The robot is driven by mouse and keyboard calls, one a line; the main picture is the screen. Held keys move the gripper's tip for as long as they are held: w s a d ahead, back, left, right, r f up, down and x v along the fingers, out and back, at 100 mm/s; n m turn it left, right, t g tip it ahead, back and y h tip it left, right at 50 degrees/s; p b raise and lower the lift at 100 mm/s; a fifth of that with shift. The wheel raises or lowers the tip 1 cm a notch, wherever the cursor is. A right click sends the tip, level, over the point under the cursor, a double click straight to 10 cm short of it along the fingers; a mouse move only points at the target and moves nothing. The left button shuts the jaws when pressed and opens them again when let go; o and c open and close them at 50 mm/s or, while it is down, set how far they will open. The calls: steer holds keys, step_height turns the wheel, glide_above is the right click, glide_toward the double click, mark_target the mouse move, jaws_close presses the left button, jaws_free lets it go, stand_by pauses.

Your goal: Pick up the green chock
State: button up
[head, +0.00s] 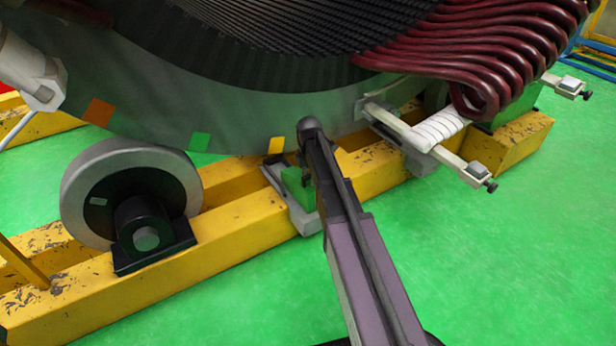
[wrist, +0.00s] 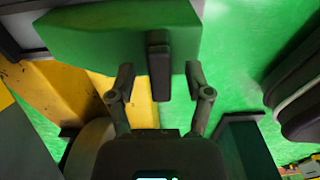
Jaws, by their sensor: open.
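The green chock (head: 297,187) sits in a shallow grey holder (head: 308,222) beside the yellow beam, partly hidden behind my arm in the head view. In the wrist view the chock (wrist: 100,42) is a large green block across the top, with a dark upright handle-like bar (wrist: 159,62) at its near side. My gripper (wrist: 158,72) is open, its two fingertips apart on either side of the bar. I cannot tell whether either finger touches it. In the head view the fingers are hidden by my arm.
A large round stator (head: 240,130) with dark red coils (head: 500,45) stands behind, close above. A grey roller (head: 95,190) on the yellow beam (head: 240,222) is at left. White-wrapped clamp bars (head: 436,130) stick out at right. The green floor in front is clear.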

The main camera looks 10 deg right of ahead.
step_height(320, 180, up, 12)
steer(key=p, duration=1.2)
steer(key=shift+r, duration=0.25)
steer(key=shift+a+f, duration=0.1)
step_height(320, 180, down, 8)
steer(key=b, duration=0.8)
steer(key=shift+f, duration=0.25)
steer(key=shift+f, duration=0.1)
steer(key=shift+f+b, duration=2.5)
steer(key=shift+b, duration=0.2)
jaws_close()
